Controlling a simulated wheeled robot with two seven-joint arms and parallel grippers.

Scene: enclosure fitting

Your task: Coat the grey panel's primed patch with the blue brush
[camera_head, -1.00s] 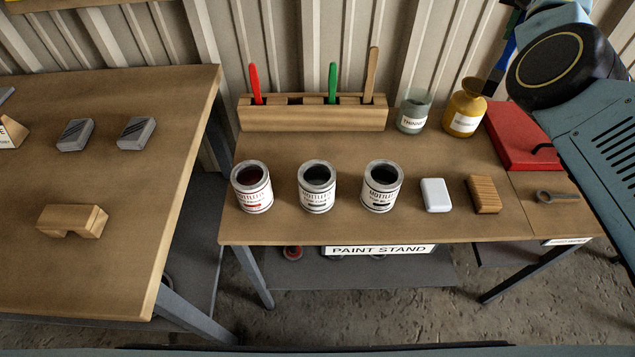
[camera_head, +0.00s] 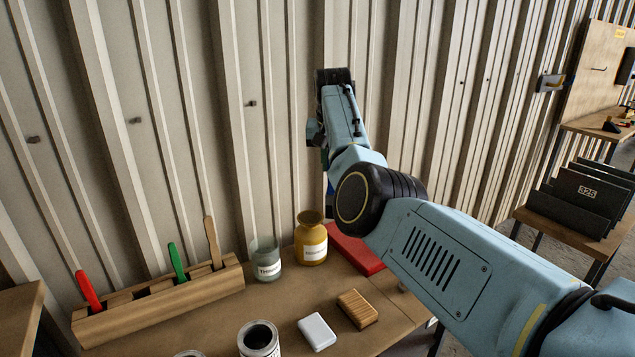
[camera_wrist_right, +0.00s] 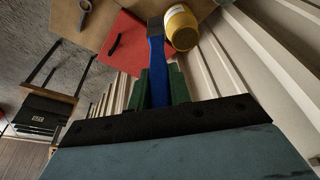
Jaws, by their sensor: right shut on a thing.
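My right gripper (camera_wrist_right: 161,88) is shut on the blue brush (camera_wrist_right: 157,62), which sticks out past the fingers with its dark head end away from the wrist. In the head view a little of the blue brush (camera_head: 330,192) shows beneath the wrist, largely hidden by my right arm. The brush is held up over the back of the paint stand, near the yellow jar. My left gripper is not in view. I cannot make out a grey panel with a primed patch in these frames.
The paint stand (camera_head: 395,305) carries a wooden holder (camera_head: 160,300) with red, green and wooden handles, a thinner jar (camera_head: 266,262), a yellow jar (camera_head: 311,240), a red case (camera_head: 355,250), a white block (camera_head: 317,332), a ribbed wooden block (camera_head: 357,309) and paint cans (camera_head: 259,340). A rack (camera_head: 585,195) stands right.

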